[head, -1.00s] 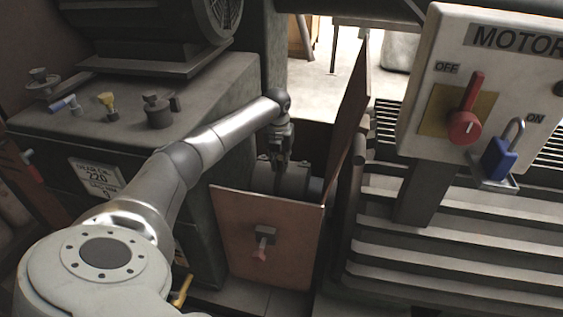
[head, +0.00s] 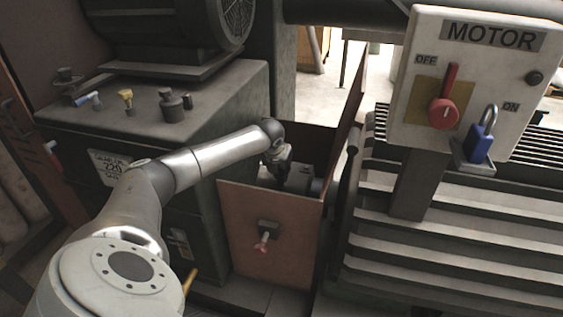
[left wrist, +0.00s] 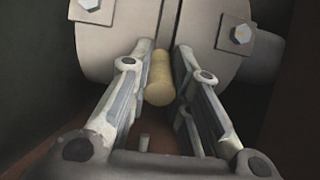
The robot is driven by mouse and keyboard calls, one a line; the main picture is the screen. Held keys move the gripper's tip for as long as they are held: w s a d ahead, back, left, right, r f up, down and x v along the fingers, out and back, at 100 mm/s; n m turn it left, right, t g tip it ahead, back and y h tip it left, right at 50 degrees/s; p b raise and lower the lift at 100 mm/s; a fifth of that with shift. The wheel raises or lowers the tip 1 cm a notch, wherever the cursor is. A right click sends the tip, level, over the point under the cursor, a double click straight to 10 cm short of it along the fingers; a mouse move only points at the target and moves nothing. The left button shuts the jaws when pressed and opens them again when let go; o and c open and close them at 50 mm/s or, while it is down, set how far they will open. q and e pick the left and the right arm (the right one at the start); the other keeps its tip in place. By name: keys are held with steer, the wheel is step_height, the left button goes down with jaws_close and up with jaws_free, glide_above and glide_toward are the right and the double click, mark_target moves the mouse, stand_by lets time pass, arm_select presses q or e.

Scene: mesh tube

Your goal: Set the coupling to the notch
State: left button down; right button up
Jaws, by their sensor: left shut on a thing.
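My left gripper (head: 279,168) reaches down into the open guard box in the head view. In the left wrist view, its two fingers (left wrist: 164,50) are closed on either side of a brass-coloured pin (left wrist: 158,84). The pin stands out from the grey coupling (left wrist: 115,35), which has a dark gap between two halves and a bolt on each. In the head view the coupling (head: 302,179) shows partly, behind the box's front plate and the gripper. I cannot make out a notch. My right gripper is in neither view.
The brown front plate (head: 262,225) and tall side plate (head: 343,135) enclose the coupling closely. The gear case (head: 225,105) stands left, the finned motor (head: 420,250) right. The motor switch box (head: 510,75) carries a red switch (head: 443,112) and blue padlock (head: 479,149).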

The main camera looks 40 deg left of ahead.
arm_select(q)
steer(key=c, duration=1.3)
jaws_free()
steer(key=shift+r, duration=0.1)
steer(key=v, duration=1.1)
steer(key=shift+s+r, duration=0.2)
steer(key=shift+r, duration=0.15)
steer(key=shift+d+f, duration=0.1)
steer(key=shift+d, duration=0.05)
